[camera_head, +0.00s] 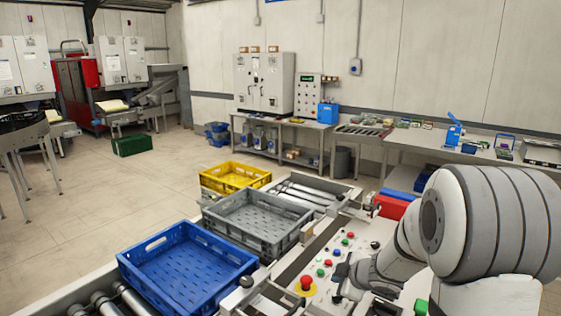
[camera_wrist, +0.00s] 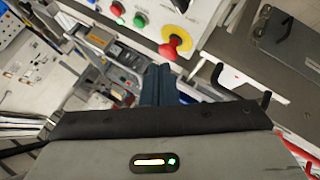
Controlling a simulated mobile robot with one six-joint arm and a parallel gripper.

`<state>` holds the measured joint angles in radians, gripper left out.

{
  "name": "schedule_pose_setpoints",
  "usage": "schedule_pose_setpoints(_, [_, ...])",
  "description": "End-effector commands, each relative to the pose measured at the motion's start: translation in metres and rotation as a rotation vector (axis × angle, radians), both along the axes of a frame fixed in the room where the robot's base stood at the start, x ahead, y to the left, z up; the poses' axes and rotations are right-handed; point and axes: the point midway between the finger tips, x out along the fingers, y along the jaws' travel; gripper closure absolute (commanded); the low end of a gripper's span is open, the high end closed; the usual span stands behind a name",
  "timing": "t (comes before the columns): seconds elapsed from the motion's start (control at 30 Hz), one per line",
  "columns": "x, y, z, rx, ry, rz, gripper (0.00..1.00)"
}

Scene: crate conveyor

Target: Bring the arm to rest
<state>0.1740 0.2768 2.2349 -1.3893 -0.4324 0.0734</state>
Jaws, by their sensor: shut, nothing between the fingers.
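My gripper (camera_wrist: 160,82) shows in the wrist view as dark fingers brought together, with nothing between them. In the head view my white and grey arm fills the right side and bends down toward the control panel (camera_head: 338,262); the fingers are hard to make out there. In the wrist view, the panel's red stop button (camera_wrist: 176,45) on its yellow base is just beyond the fingertips in the picture. I cannot tell the exact gap between them.
Bare rollers (camera_head: 312,192) lie behind the grey crate. Open floor (camera_head: 80,205) is at left.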

Motion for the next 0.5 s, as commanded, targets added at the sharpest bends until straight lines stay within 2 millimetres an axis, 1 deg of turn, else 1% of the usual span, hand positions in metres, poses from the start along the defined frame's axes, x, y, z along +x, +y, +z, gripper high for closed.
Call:
schedule_pose_setpoints(0.03, [0.000, -0.004, 0.007, -0.007, -0.010, -0.036, 1.00])
schedule_pose_setpoints(0.17, [-0.004, -0.017, 0.025, -0.026, -0.026, -0.153, 1.00])
schedule_pose_setpoints(0.27, [-0.011, -0.028, 0.040, -0.036, -0.032, -0.257, 1.00])
schedule_pose_setpoints(0.37, [-0.024, -0.040, 0.057, -0.037, -0.032, -0.383, 1.00])
schedule_pose_setpoints(0.47, [-0.047, -0.052, 0.076, -0.026, -0.019, -0.543, 1.00])
schedule_pose_setpoints(0.5, [-0.062, -0.056, 0.082, -0.013, 0.002, -0.612, 1.00])
